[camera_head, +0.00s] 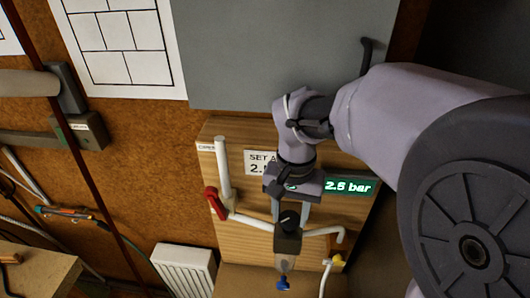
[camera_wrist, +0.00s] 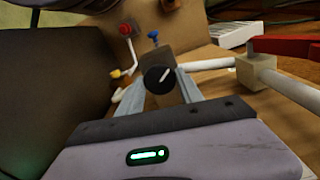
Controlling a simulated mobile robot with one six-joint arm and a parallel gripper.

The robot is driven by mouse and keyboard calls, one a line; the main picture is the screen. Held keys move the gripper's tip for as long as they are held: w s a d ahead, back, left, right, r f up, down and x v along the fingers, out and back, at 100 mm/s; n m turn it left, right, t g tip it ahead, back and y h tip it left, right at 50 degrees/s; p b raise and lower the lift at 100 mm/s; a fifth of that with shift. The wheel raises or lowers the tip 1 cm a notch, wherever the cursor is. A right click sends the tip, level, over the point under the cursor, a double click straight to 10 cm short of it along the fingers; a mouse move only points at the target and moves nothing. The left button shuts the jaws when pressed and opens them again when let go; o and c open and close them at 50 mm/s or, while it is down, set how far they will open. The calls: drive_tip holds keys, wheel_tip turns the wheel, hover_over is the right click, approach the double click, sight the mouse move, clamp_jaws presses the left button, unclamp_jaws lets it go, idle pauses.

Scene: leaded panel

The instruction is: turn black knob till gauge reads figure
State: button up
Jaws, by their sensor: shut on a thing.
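The black knob (camera_head: 289,219) sits on a pipe fitting on the wooden panel. In the wrist view the knob (camera_wrist: 157,80) is round, with a white pointer line slanting to the upper right. My gripper (camera_head: 290,210) is shut on the knob, one finger on either side; the wrist view shows the gripper (camera_wrist: 160,88) the same way. A white sign (camera_head: 258,162) reads "SET A" and "2.", the rest hidden behind my arm.
A red lever (camera_head: 215,203) stands left of the knob on white pipe. A blue handle (camera_head: 283,284) is below and a yellow one (camera_head: 338,260) is at lower right. A grey cabinet (camera_head: 265,50) hangs above the panel. A white radiator (camera_head: 184,270) is at lower left.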

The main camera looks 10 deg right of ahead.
sight(290, 218)
drive_tip(key=o, duration=1.4)
wheel_tip(290, 218, up, 18)
drive_tip(key=p, duration=0.4)
drive_tip(key=shift+f, duration=0.25)
